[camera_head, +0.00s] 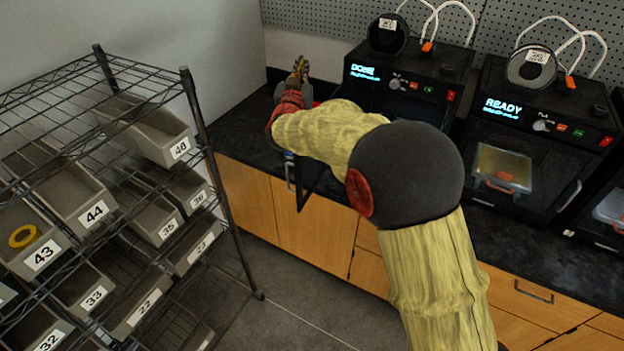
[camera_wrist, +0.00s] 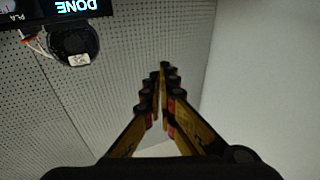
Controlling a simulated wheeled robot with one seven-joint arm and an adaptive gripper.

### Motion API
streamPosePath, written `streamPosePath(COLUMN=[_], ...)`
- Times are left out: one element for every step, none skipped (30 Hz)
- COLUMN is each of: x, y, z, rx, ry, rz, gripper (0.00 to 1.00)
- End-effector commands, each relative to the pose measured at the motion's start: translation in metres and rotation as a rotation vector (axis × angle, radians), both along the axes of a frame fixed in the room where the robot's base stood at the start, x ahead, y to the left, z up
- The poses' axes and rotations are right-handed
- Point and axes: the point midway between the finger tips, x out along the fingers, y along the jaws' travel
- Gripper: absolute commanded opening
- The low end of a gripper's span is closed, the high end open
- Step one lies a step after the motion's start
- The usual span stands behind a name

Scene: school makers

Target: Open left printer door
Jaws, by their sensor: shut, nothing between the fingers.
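The left printer (camera_head: 420,75) is black, stands on the counter, and has a lit "DONE" screen; that screen also shows upside down in the wrist view (camera_wrist: 76,6). A dark framed panel (camera_head: 315,184), which looks like its door, stands swung out past the counter's front edge, with a handle (camera_head: 290,172) on its left. My arm hides much of the door and the printer's front. My gripper (camera_head: 300,66) is left of the printer, near the wall corner, pointing up. In the wrist view its fingers (camera_wrist: 161,75) meet with nothing between them.
A second printer (camera_head: 545,120) reading "READY" stands to the right with its door closed. A wire rack (camera_head: 190,95) with numbered bins stands at the left. Pegboard (camera_wrist: 150,40) covers the back wall. Some counter (camera_head: 235,135) left of the door is clear.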

Motion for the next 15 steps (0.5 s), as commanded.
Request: streamPosePath(x=[0.006, 0.01, 0.014, 0.017, 0.02, 0.024, 0.026, 0.027, 0.028, 0.029, 0.028, 0.027, 0.026, 0.024, 0.02], y=[-0.017, -0.025, -0.035, -0.041, -0.048, -0.057, -0.062, -0.068, -0.075, -0.08, -0.085, -0.09, -0.094, -0.098, -0.103], z=[-0.003, -0.005, -0.007, -0.01, -0.013, -0.018, -0.023, -0.028, -0.036, -0.042, -0.05, -0.059, -0.068, -0.076, -0.089], rx=[-0.08, -0.135, -0.212, -0.269, -0.328, -0.407, -0.466, -0.524, -0.599, -0.655, -0.71, -0.782, -0.834, -0.885, -0.95], ry=[-0.011, -0.022, -0.038, -0.05, -0.063, -0.081, -0.092, -0.105, -0.119, -0.132, -0.142, -0.159, -0.171, -0.184, -0.202], rz=[0.007, 0.012, 0.022, 0.031, 0.039, 0.052, 0.064, 0.077, 0.097, 0.111, 0.13, 0.156, 0.176, 0.197, 0.227], gripper=[0.0, 0.0, 0.0, 0.0, 0.0, 0.0, 0.0, 0.0, 0.0, 0.0, 0.0, 0.0, 0.0, 0.0, 0.0])
